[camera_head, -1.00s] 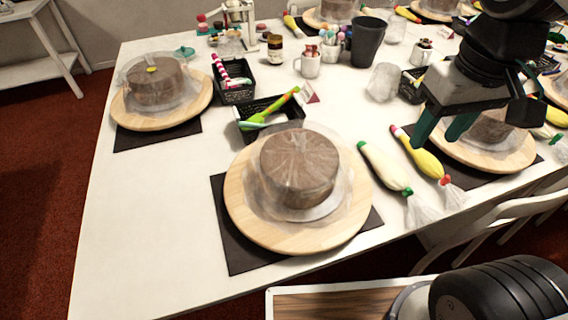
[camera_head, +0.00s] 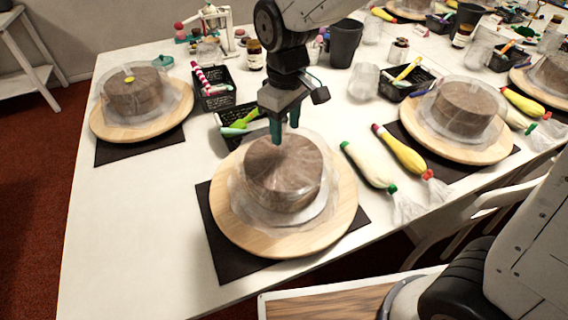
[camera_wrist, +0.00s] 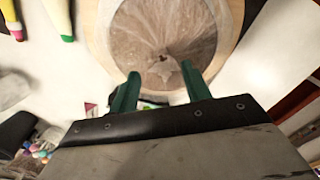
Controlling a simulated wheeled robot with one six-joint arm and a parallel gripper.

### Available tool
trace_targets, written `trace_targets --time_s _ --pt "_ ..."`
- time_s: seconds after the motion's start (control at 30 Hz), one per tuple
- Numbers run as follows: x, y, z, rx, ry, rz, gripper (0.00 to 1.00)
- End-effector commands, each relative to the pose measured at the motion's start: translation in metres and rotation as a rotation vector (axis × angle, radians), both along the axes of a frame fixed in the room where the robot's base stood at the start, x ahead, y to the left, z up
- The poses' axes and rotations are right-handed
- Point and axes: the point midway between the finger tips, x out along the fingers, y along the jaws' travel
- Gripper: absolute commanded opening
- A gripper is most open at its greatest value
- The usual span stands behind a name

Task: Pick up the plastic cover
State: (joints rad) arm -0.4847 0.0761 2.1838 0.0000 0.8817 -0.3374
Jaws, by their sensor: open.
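A clear plastic cover (camera_head: 243,205) lies over a brown cake (camera_head: 284,172) on the nearest round wooden turntable (camera_head: 232,239). The cover also shows in the wrist view (camera_wrist: 128,28), draped around the cake. My gripper (camera_head: 284,136) is over the far part of this cake, fingers pointing down. In the wrist view my two green fingers (camera_wrist: 158,85) are apart with nothing between them. I cannot tell whether the fingertips touch the cover. Similar covered cakes stand at the left (camera_head: 134,92) and at the right (camera_head: 464,108).
A black basket (camera_head: 213,88) and a second one behind my gripper stand beyond the turntable. A white piping bag (camera_head: 368,165) and a yellow one (camera_head: 399,149) lie to its right. A dark cup (camera_head: 345,43) stands farther back. The table's left front is clear.

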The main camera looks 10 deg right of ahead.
Motion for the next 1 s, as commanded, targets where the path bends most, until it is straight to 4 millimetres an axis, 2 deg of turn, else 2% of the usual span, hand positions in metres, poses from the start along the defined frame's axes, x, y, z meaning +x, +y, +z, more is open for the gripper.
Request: trace_targets --time_s 0.23,0.57,0.73,1.0 --pt "-0.003 0.004 -0.037 -0.002 0.003 -0.001 0.48" --pt "-0.003 0.005 -0.043 0.0 -0.001 -0.001 0.48" --pt "-0.003 0.005 -0.043 0.0 -0.001 -0.001 0.0" --pt "-0.003 0.005 -0.043 0.0 -0.001 -0.001 0.0"
